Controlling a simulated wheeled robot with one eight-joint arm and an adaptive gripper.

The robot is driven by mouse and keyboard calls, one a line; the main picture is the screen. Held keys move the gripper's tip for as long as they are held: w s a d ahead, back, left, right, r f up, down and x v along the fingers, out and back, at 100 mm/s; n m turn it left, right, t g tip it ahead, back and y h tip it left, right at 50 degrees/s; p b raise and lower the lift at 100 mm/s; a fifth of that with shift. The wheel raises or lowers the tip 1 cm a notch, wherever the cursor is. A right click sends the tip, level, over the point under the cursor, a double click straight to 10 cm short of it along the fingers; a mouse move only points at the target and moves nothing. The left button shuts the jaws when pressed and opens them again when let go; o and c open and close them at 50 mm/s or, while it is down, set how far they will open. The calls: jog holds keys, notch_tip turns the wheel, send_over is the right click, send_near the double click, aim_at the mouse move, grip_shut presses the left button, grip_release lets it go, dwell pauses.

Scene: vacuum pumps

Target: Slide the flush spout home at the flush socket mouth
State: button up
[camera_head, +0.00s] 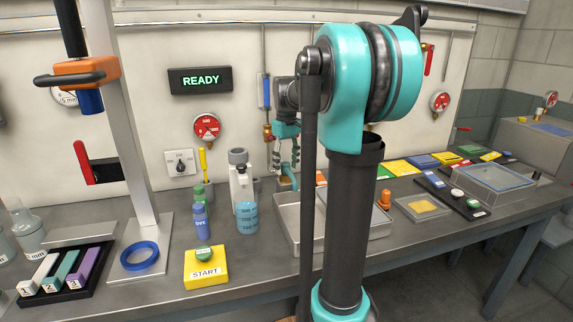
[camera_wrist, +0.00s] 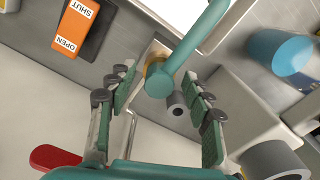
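A teal curved pipe, which looks like the flush spout (camera_wrist: 200,38), comes in from the top right of the wrist view, and its rounded end lies between my fingertips. A brass collar (camera_wrist: 154,56) on a small pale block shows behind that end; it may be the flush socket mouth. I cannot tell whether the pipe is seated in it. My gripper (camera_wrist: 160,88) is open, with a gap on each side of the pipe. In the head view my gripper (camera_head: 285,152) is just above the teal pipe (camera_head: 295,178), partly hidden by my arm.
An orange OPEN/SHUT switch (camera_wrist: 75,25) is at the upper left of the wrist view. A metal tray (camera_head: 283,228) lies below. A grey cylinder (camera_wrist: 176,104) is close to my fingers.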

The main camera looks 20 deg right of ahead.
notch_tip(320, 180, up, 12)
dwell(0.6)
dwell(0.6)
